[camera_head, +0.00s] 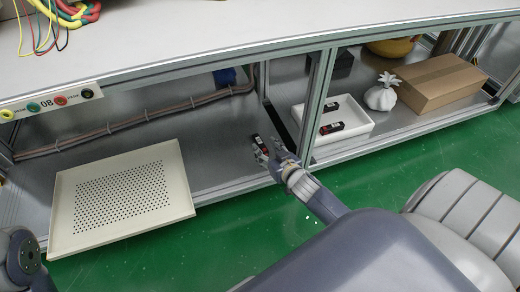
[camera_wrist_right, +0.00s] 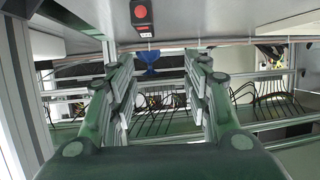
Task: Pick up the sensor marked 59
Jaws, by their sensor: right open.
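Two small black and red sensors, an upper one (camera_head: 335,107) and a lower one (camera_head: 332,128), lie in a white tray (camera_head: 362,127) on the right shelf in the head view. Their numbers are too small to read. My right gripper (camera_head: 268,149) is left of the tray, at the front of the lower shelf. A small dark block with red and white marks (camera_head: 261,146) shows at its fingertips; I cannot tell whether this is a sensor. In the right wrist view the gripper's fingers (camera_wrist_right: 165,88) are apart, with nothing seen gripped between them. My left gripper is not in view.
A perforated cream tray (camera_head: 185,190) is at the left. A metal post (camera_head: 318,95) stands between my right gripper and the white tray. A white garlic-shaped object (camera_head: 381,97) and a cardboard box (camera_head: 436,83) are further right. The tabletop (camera_head: 200,35) overhangs the shelf.

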